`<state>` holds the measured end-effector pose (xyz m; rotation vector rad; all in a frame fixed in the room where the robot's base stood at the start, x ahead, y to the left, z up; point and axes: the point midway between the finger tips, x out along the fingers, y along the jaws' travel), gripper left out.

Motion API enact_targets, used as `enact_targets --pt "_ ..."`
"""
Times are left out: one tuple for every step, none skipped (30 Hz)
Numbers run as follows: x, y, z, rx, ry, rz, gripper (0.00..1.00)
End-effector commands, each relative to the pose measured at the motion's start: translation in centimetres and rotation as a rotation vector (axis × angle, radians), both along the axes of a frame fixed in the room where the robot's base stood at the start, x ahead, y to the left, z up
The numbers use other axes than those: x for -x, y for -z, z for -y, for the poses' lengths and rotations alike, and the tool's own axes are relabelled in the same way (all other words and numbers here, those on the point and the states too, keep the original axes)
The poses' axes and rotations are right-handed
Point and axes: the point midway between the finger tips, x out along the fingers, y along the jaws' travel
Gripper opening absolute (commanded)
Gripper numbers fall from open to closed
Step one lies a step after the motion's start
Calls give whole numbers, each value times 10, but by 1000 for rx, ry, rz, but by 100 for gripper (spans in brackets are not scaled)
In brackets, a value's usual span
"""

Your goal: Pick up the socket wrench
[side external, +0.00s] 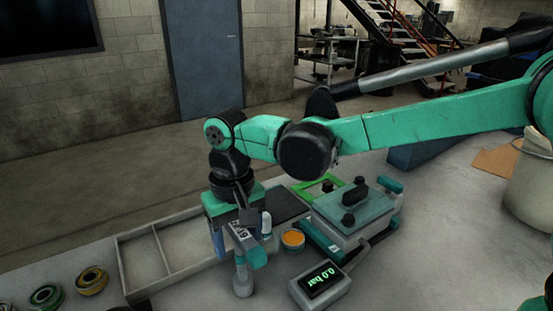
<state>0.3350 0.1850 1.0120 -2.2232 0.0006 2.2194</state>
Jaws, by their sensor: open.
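My gripper (243,240) points down over the front right part of a shallow grey tray, and it is open. A grey upright piece with a teal top (243,283) shows just below and in front of it; I cannot tell whether the gripper touches it or what it is. I cannot clearly make out the socket wrench. The gripper and wrist hide part of the tray and whatever lies behind them.
The divided tray (121,262) has empty compartments at left. To the right are an orange-topped tin (292,239), a teal-lidded unit (350,208), a display reading 0.0 bar (322,284) and a green frame (318,188). Several rings (91,281) lie at far left.

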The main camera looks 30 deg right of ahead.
Motion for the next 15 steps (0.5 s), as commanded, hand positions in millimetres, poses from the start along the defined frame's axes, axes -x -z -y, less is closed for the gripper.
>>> enact_targets --pt "0 0 0 0 0 0 63" --pt "0 0 0 0 0 0 63" --pt "0 0 0 0 0 0 63" --pt "0 0 0 0 0 0 63" --pt "0 0 0 0 0 0 57" --pt "0 0 0 0 0 0 46" --pt "0 0 0 0 0 0 38" --pt "0 0 0 0 0 0 29" --pt "0 0 0 0 0 0 18" --pt "0 0 0 0 0 0 9" --pt "0 0 0 0 0 0 1" --pt "0 0 0 0 0 0 0" --pt "0 0 0 0 0 0 0" --pt "0 0 0 0 0 0 0" --pt "0 0 0 0 0 0 0"
